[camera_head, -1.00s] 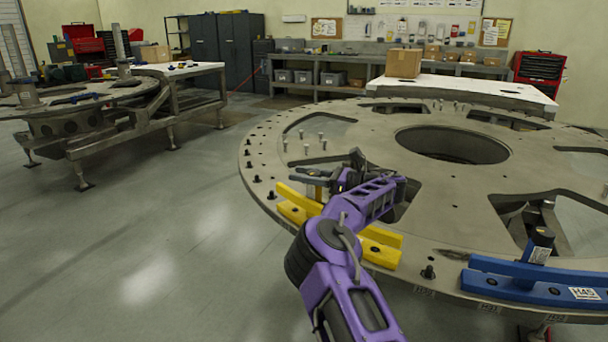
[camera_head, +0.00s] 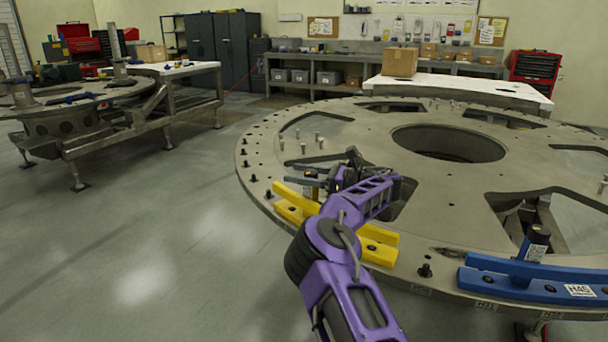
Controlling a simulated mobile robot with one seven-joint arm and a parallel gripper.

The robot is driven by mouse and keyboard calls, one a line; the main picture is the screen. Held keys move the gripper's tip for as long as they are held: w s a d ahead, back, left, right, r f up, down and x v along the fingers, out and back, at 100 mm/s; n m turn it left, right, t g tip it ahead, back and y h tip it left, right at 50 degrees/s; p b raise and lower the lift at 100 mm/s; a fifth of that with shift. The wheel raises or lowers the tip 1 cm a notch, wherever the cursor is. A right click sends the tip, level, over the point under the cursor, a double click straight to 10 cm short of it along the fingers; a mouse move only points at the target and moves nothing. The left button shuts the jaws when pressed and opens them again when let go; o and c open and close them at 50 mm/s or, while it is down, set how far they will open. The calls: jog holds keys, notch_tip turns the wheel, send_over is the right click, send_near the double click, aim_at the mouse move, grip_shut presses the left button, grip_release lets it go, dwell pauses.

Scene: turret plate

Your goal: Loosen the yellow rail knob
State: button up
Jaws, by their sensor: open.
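The yellow rail (camera_head: 379,246) lies on the near rim of the large round metal plate (camera_head: 455,215). My purple arm crosses in front of the rail and hides its middle. The rail's knob (camera_head: 310,186) appears as a small dark upright post at the rail's left part; its details are too small to make out. My gripper (camera_head: 335,178) is just right of the knob, above the plate. It is open and appears to hold nothing. The fingertips are small and partly hidden, so I cannot tell whether they touch the knob.
A blue rail (camera_head: 540,284) with its own dark knob (camera_head: 534,243) sits on the plate's rim to the right. Several short pegs (camera_head: 303,148) stand on the plate beyond my gripper. The plate has large cut-outs. Open floor (camera_head: 150,240) lies to the left.

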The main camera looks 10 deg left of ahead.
jog(key=v, duration=1.7)
jog(key=shift+d, duration=0.2)
